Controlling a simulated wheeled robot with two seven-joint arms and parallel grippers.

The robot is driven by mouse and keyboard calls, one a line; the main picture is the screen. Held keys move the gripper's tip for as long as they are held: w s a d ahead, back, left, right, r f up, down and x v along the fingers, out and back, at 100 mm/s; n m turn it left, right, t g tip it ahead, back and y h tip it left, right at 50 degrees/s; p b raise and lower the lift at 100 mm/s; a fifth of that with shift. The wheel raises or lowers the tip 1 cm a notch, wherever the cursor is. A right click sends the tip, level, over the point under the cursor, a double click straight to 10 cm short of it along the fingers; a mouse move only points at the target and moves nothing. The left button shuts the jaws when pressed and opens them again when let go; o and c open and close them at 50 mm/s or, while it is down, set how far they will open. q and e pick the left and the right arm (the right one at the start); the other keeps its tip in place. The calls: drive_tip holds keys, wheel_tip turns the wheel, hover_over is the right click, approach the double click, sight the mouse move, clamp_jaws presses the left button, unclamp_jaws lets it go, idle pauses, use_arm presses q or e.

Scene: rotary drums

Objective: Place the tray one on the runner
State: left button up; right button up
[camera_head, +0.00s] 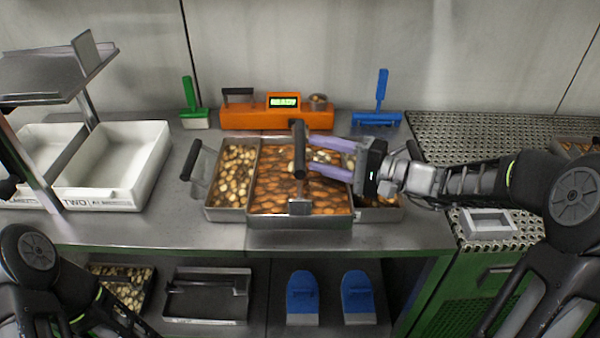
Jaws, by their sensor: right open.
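A metal tray (300,222) filled with orange-brown pieces sits on the steel counter, with a dark raised handle (300,150) above it. My right gripper (312,155) reaches in from the right over this tray. Its two purple fingers are apart, with their tips close to the handle; I cannot tell whether they touch it. No label reading one shows, and I cannot tell which part is the runner. My left arm is at the lower left; its gripper is out of view.
Metal trays of pale pieces flank the middle one at left (230,175) and right (378,216). A white bin (110,165) marked TWO stands left. Behind are an orange READY device (275,118), a green brush (194,118) and a blue tool (377,118). Perforated metal (480,130) lies right.

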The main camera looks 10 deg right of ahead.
sight(300, 143)
drive_tip(key=p+x, duration=0.1)
drive_tip(key=x, duration=0.3)
drive_tip(key=shift+w+a+r+p, duration=0.1)
drive_tip(key=shift+w+a+p, duration=0.15)
drive_tip(key=shift+a+p, duration=0.1)
drive_tip(key=shift+w+a, duration=0.15)
idle(0.4)
clamp_jaws()
idle(0.4)
idle(0.8)
drive_tip(key=shift+r, duration=0.1)
